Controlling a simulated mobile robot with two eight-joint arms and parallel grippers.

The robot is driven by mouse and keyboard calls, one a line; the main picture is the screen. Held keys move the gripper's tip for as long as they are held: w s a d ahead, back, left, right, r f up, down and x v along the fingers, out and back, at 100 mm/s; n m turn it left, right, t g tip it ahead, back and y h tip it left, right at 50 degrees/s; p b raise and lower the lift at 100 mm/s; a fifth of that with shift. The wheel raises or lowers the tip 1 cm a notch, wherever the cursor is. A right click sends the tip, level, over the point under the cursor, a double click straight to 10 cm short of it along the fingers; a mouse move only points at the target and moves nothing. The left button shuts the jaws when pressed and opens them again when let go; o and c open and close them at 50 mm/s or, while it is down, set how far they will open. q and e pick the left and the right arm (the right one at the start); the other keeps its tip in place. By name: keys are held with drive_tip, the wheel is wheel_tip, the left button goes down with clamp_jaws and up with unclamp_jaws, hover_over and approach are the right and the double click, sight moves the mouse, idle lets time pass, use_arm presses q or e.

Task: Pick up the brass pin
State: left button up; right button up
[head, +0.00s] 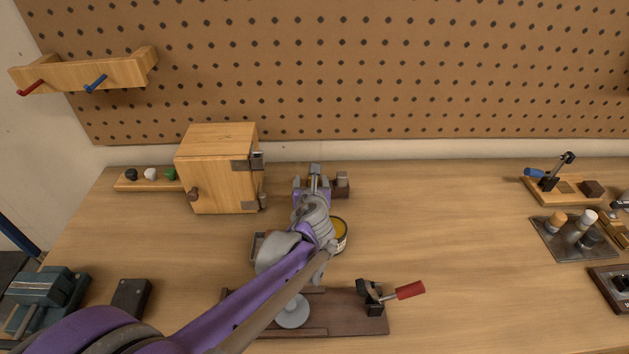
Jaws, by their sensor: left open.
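My left gripper (312,184) reaches in from the lower left, over the back middle of the bench. Its jaws are open, at the left side of a small dark brown block with a grey top (342,185). A grey upright part (315,170) shows between and behind the fingers; I cannot tell what it belongs to. I cannot make out the brass pin; the gripper and arm hide part of this area. My right gripper is not in view.
A wooden cabinet (216,170) stands just left of the gripper. A tin with yellow contents (340,232) is partly behind my arm. A toggle clamp with a red handle (408,291) sits on a dark board in front. The bench right of centre is clear.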

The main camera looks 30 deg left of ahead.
use_arm(q)
drive_tip(key=x, duration=0.5)
drive_tip(key=shift+w+d+r, duration=0.15)
drive_tip(key=shift+w+r, duration=0.05)
drive_tip(key=shift+w, duration=0.2)
clamp_jaws()
